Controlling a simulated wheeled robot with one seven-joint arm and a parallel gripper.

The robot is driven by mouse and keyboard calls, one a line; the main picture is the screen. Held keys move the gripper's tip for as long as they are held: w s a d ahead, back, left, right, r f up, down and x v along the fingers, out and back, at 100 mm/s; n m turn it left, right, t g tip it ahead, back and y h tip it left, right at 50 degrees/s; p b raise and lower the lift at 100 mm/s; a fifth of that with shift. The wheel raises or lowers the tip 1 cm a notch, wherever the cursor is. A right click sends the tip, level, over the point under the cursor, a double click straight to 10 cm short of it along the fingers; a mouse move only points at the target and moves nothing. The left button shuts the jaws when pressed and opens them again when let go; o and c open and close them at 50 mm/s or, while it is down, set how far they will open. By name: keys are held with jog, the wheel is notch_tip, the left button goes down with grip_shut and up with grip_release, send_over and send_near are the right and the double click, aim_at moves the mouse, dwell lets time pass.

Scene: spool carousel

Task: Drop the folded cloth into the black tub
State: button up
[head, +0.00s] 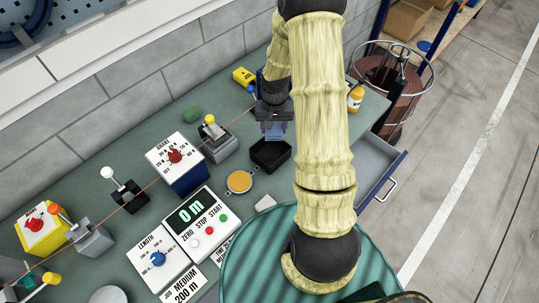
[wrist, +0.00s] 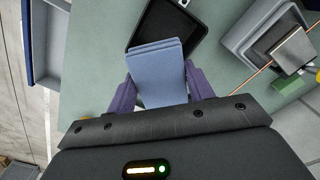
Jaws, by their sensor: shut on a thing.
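The folded cloth is blue (wrist: 157,72) and is held between the purple fingers of my gripper (wrist: 160,92) in the wrist view. In the head view the cloth (head: 275,131) hangs below my gripper (head: 273,121), above the bench. The black tub (head: 270,155) stands on the bench just in front of and below the cloth in the head view. In the wrist view the tub (wrist: 197,28) lies beyond the cloth, which hides part of it. The part of the tub that shows looks mostly empty, with a small pale item near its rim.
A grey block with a yellow knob (head: 215,140) stands left of the tub, with a thin wire running past. A dish of amber stuff (head: 239,182) lies nearby. A yellow bottle (head: 355,97) and an open drawer (head: 377,172) are at the right.

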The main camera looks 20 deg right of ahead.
jog(key=shift+f+b, duration=1.1)
jog(key=shift+f, duration=0.85)
jog(key=o, duration=1.2)
jog(key=shift+r, duration=0.15)
notch_tip(320, 180, up, 17)
jog(key=b, duration=0.3)
jog(key=shift+b, duration=0.3)
jog(key=shift+r, duration=0.1)
